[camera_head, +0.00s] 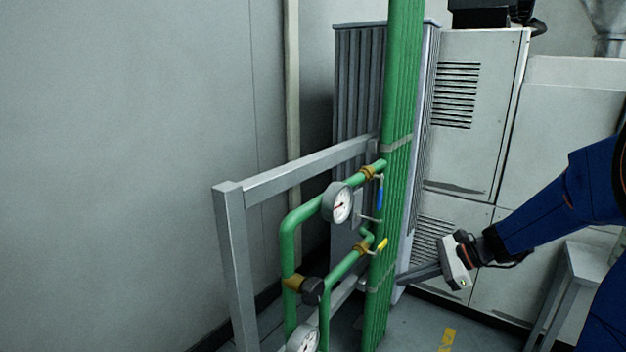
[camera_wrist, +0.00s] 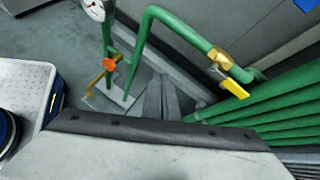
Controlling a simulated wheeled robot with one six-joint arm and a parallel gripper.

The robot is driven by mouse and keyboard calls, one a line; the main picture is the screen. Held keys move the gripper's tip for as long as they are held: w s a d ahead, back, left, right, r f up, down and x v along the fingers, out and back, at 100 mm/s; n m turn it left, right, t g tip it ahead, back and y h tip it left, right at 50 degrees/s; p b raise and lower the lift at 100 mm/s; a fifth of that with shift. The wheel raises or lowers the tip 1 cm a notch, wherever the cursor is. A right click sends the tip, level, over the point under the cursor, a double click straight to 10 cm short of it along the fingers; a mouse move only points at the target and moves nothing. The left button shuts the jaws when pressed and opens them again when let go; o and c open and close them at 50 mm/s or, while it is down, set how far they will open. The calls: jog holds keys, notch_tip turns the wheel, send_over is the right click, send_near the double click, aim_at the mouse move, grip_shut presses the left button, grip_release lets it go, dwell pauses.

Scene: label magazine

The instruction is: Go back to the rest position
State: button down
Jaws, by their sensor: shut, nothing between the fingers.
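My gripper (camera_head: 402,280) is at the right of the head view, at the end of my dark blue arm. Its dark fingers are shut and empty and point left toward the green pipes. In the wrist view the grey fingers (camera_wrist: 162,98) are together, with nothing visible between them. A valve with a yellow handle (camera_head: 378,247) is on the lower green pipe, up and left of the fingers in the head view. A yellow handle also shows in the wrist view (camera_wrist: 235,88). A valve with a blue handle (camera_head: 380,192) is above it. Whether the fingers touch a pipe cannot be told.
A bundle of vertical green pipes (camera_head: 398,110) stands just left of the gripper. A grey metal frame (camera_head: 236,255) and a round gauge (camera_head: 338,203) are further left. A light cabinet (camera_head: 475,110) stands behind, and a grey stand (camera_head: 585,262) at the right.

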jog(key=s+a+r+n+g+h, duration=0.2)
jog(key=s+n+h, duration=0.3)
jog(key=s+n, duration=0.8)
jog(key=s+d+r+n+t+h, duration=0.1)
jog(key=s+d+n+h, duration=0.1)
jog(key=s, duration=0.5)
jog(key=s+d+n+t+h, duration=0.2)
jog(key=s+d+n+h, duration=0.1)
jog(key=s, duration=0.4)
jog(key=shift+d+r+n, duration=0.3)
jog(key=shift+d+r, duration=0.1)
jog(key=shift+d, duration=0.05)
